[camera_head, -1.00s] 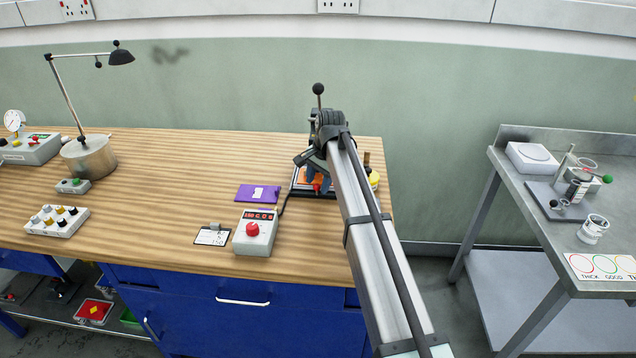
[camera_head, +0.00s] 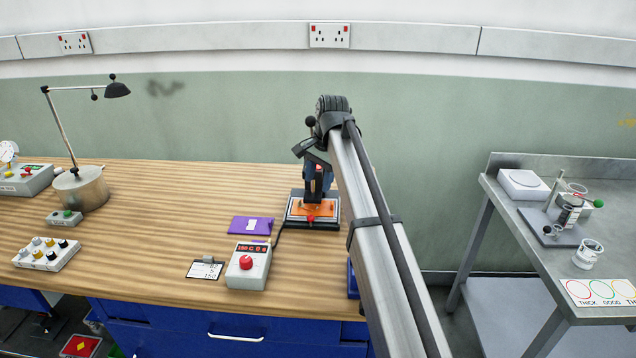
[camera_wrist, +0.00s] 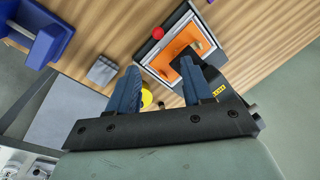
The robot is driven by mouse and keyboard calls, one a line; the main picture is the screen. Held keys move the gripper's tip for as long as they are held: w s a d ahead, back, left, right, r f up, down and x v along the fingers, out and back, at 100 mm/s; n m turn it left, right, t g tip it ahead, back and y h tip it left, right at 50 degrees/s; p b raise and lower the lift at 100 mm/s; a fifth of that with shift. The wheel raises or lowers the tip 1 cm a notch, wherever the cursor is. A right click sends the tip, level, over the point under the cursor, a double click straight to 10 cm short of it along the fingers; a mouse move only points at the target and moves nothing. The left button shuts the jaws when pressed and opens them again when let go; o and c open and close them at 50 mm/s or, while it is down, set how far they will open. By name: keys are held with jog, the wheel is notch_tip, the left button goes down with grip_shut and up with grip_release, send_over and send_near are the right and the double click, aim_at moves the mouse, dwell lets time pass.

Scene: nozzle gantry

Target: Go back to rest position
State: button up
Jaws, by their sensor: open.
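My gripper (camera_head: 317,180) is at the end of my arm, above the back right part of the wooden bench. In the wrist view my gripper (camera_wrist: 168,85) shows two blue fingers spread apart, with nothing held between them. An orange plate in a dark and silver frame (camera_head: 312,212) lies on the bench beneath it, with a red knob on its near side. The orange plate also shows beyond the fingers in the wrist view (camera_wrist: 195,45). My arm hides part of the bench's right end.
A box with a red knob and red display (camera_head: 248,266) stands near the front edge, beside a purple pad (camera_head: 250,224). A lamp (camera_head: 117,89) and a row-of-knobs box (camera_head: 46,254) are at left. A metal side table (camera_head: 525,220) with glassware stands right.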

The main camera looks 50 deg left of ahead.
dwell(0.5)
